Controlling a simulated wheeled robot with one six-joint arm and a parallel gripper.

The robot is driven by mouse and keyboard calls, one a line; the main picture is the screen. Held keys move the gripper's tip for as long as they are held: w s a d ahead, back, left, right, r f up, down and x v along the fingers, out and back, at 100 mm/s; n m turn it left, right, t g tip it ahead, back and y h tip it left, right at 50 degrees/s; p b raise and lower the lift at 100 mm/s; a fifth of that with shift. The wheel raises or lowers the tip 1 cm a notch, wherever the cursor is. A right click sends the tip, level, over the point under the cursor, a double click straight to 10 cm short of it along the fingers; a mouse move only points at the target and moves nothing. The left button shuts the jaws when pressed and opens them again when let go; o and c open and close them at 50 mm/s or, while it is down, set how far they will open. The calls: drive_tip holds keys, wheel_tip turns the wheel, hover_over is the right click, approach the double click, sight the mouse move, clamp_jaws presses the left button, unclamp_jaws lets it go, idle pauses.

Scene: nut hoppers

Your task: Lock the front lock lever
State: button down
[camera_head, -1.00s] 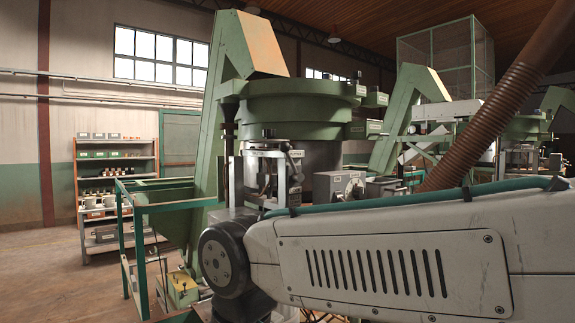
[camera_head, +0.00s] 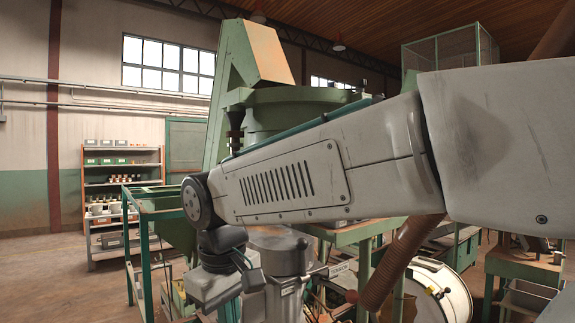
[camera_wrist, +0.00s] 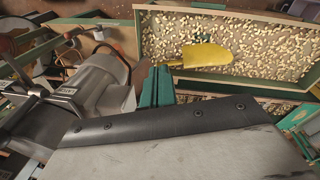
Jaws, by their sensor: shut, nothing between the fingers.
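I cannot make out a front lock lever for certain. A small red knob (camera_head: 351,296) shows low in the head view, right of a grey cylindrical housing (camera_head: 283,250). I cannot tell what it belongs to. My arm crosses the head view in front of the green bowl machine (camera_head: 280,115) and hides much of its front. My gripper's fingers cannot be made out in either view. In the wrist view a grey panel with a black bolted strip (camera_wrist: 165,122) fills the bottom, and a grey motor-like housing (camera_wrist: 103,88) with a cable is at left.
The wrist view shows a green-edged tray (camera_wrist: 140,35) of small tan pieces with a yellow scoop (camera_wrist: 207,56). The head view shows a green frame (camera_head: 150,240) at left, a white drum (camera_head: 440,295) at lower right and shelves (camera_head: 122,190) behind. Open floor lies at far left.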

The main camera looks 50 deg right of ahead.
drive_tip(key=w+d+r+n+h, duration=0.3)
drive_tip(key=w+d+r+n, duration=0.2)
drive_tip(key=w+d+r, duration=0.5)
drive_tip(key=w+d+r+n+h, duration=0.1)
drive_tip(key=d+r+n, duration=0.2)
drive_tip(key=r, duration=0.3)
drive_tip(key=w+d+r+n+g+h, duration=0.1)
drive_tip(key=d+r+n, duration=0.2)
drive_tip(key=r+n, duration=0.2)
drive_tip(key=w+d+r+n+g+h, duration=0.1)
drive_tip(key=w+d+r+n+h, duration=0.1)
drive_tip(key=r, duration=0.6)
drive_tip(key=shift+d+r+n, duration=0.15)
drive_tip(key=shift+d+n, duration=0.65)
drive_tip(key=shift+n, duration=0.3)
drive_tip(key=s+d+f, duration=0.1)
drive_tip(key=d+f, duration=0.4)
drive_tip(key=d, duration=0.5)
drive_tip(key=shift+d+f, duration=0.15)
drive_tip(key=shift+f, duration=0.05)
